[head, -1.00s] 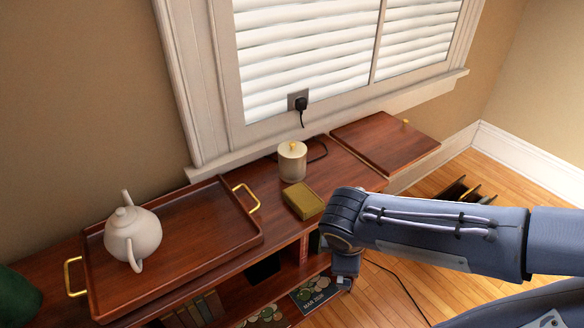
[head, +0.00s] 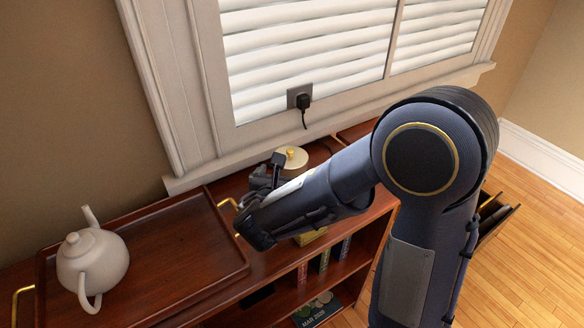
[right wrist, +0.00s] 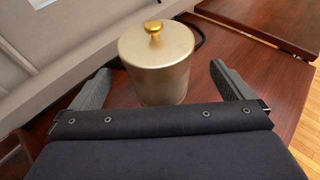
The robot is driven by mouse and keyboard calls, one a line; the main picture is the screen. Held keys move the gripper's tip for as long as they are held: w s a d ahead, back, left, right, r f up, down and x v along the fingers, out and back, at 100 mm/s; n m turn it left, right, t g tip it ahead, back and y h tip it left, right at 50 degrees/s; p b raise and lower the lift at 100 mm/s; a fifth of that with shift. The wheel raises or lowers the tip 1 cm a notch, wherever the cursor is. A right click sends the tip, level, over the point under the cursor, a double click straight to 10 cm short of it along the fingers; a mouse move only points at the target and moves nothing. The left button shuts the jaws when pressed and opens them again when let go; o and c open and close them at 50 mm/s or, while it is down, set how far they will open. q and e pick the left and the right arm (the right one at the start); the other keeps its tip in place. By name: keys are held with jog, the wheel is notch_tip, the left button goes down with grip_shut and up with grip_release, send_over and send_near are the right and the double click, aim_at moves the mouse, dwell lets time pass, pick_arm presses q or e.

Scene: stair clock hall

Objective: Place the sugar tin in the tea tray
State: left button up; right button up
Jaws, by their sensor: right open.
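The sugar tin (head: 291,157), a pale cylinder with a gold-knobbed lid, stands upright on the shelf top below the window; my right gripper hides most of its body. In the right wrist view the tin (right wrist: 157,62) is between and just beyond the open fingertips, and I cannot tell if they touch it. My right gripper (head: 264,182) is open and empty, reaching in from the right. The tea tray (head: 190,245), reddish wood with brass handles, lies to the left, with a white teapot (head: 92,262) in its left part. My left gripper is out of view.
A small gold box (head: 310,236) shows partly below my right arm. A black plug (head: 303,101) with a cord is in the wall socket behind the tin. The tray's middle and right are clear. Books and a calendar (head: 317,308) sit on lower shelves.

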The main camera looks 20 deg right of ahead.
jog(key=x, duration=0.5)
jog(key=shift+w+d+f+b, duration=0.1)
jog(key=shift+w+d+b, duration=0.05)
jog(key=shift+w+b, duration=0.25)
